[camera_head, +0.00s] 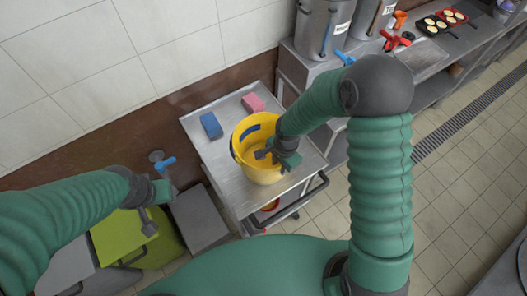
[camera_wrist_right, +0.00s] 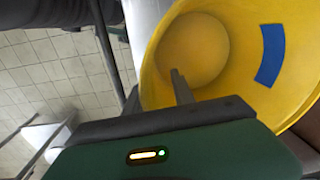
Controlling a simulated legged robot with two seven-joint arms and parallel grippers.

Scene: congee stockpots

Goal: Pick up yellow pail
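The yellow pail (camera_head: 262,172) stands upright on a steel cart top (camera_head: 217,155), with a blue patch on its inner wall. My right gripper (camera_head: 277,156) is at the pail's rim. In the right wrist view, its fingers (camera_wrist_right: 156,95) are apart, one inside the yellow pail (camera_wrist_right: 228,82) and one outside, with the near wall between them. I see no clear sign that they clamp the wall. My left gripper (camera_head: 149,226) hangs over the lower left, away from the pail; its finger gap is not clear.
A blue block (camera_head: 211,125) and a pink block (camera_head: 252,103) lie behind the pail on the cart. A cart handle (camera_head: 290,203) runs along the near right side. Steel stockpots (camera_head: 322,28) stand on the counter behind. A green bin (camera_head: 135,240) is at lower left.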

